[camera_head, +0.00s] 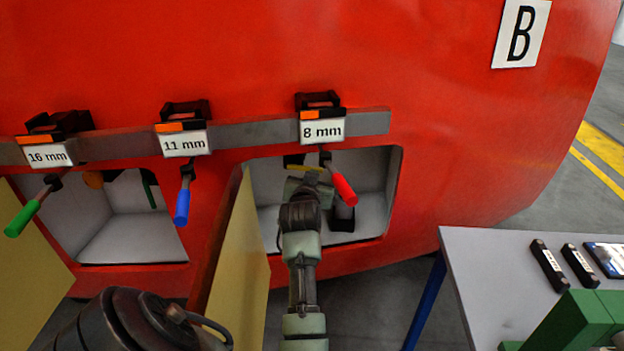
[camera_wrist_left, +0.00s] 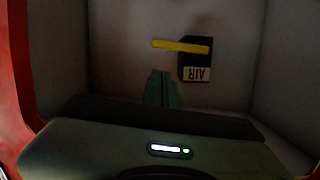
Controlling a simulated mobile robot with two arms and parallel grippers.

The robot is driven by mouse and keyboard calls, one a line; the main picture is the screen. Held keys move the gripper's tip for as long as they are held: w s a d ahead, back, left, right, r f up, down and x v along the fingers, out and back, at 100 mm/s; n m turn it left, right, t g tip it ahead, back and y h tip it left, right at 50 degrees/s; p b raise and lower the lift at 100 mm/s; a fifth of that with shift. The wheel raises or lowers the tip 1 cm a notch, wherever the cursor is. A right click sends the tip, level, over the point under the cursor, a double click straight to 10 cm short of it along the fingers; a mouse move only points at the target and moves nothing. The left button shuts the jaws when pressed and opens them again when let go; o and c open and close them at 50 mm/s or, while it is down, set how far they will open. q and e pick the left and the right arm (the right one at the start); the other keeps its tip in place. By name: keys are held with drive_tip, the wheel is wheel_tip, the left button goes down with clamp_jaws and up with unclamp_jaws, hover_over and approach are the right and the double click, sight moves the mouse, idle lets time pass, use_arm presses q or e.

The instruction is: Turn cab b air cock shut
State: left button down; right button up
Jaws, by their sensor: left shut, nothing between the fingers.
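The air cock has a yellow lever (camera_wrist_left: 180,45) on a dark body (camera_wrist_left: 195,62) with a white label reading AIR, upside down in the left wrist view. The lever lies nearly level in that view. It sits inside the open right-hand compartment (camera_head: 362,205) of the red nosecone, marked B, where a bit of yellow (camera_head: 295,161) shows in the head view. My left gripper (camera_wrist_left: 160,77) is shut and empty inside the compartment, in front of the cock; its fingertips appear just below the lever's left end. Contact cannot be told. In the head view the gripper (camera_head: 308,180) partly hides the cock.
A grey bar (camera_head: 255,133) carries tools labelled 16 mm, 11 mm and 8 mm; the red handle (camera_head: 344,188) hangs close to my left gripper. An open hatch door (camera_head: 235,260) stands left of my arm. A table (camera_head: 480,265) holding small dark items is at right.

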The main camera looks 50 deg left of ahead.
sight(305, 167)
use_arm(q)
drive_tip(key=s+a+x, duration=0.1)
drive_tip(key=x, duration=0.8)
drive_tip(key=shift+w+a+f+n+g, duration=0.25)
drive_tip(key=shift+w+n+g, duration=0.05)
drive_tip(key=shift+n, duration=0.1)
use_arm(e)
drive_tip(key=shift+a, duration=0.2)
